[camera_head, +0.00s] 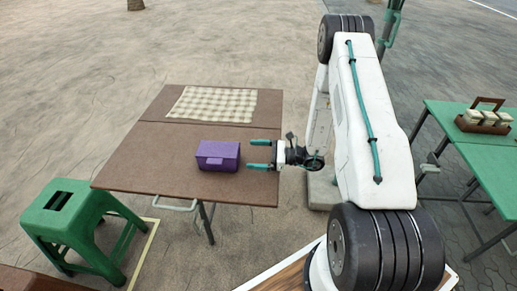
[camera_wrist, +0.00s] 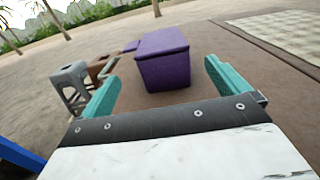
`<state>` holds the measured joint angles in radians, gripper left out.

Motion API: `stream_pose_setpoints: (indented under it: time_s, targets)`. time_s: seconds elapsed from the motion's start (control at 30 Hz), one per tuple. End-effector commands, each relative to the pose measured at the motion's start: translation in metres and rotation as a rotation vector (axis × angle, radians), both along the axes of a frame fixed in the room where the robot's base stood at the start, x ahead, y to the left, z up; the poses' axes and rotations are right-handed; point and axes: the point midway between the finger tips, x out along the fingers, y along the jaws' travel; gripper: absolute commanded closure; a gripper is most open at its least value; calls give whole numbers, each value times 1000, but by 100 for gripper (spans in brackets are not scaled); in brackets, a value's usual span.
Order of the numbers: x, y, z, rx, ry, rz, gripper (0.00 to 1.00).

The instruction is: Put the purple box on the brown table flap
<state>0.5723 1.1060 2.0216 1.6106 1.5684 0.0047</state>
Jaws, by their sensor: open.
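The purple box (camera_head: 218,156) sits upright on the near, larger section of the brown table (camera_head: 140,165), and also shows in the wrist view (camera_wrist: 163,68). A seam crosses the brown top; the farther section (camera_head: 262,105) carries a checked cloth. I cannot tell for sure which section is the flap. My gripper (camera_head: 249,154) is open and empty just right of the box, its teal fingers pointing at it. In the wrist view the box lies ahead between the fingers (camera_wrist: 161,73), apart from them.
A checked cloth (camera_head: 212,104) covers much of the far section. A green stool (camera_head: 78,212) stands left of the table. A green table (camera_head: 480,150) with a brown caddy (camera_head: 484,122) stands at right. The near section is clear around the box.

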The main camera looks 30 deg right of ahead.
Motion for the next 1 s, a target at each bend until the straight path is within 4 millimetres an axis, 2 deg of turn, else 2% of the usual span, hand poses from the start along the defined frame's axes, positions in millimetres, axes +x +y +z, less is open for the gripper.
stream_pose_setpoints:
  time_s: [0.07,0.17,0.3,0.37,0.5,0.7,0.83,1.0]
  targets:
    - [1,7,19,-25,-25,48,0]
    - [-2,24,59,-84,-77,162,0]
    - [-20,58,125,-206,-168,373,0]
    - [-32,71,150,-264,-207,462,0]
    - [-66,97,202,-407,-298,661,0]
    - [-124,121,259,-639,-432,924,0]
    - [-165,127,286,-805,-518,1078,0]
    - [-215,125,312,-1042,-631,1257,0]
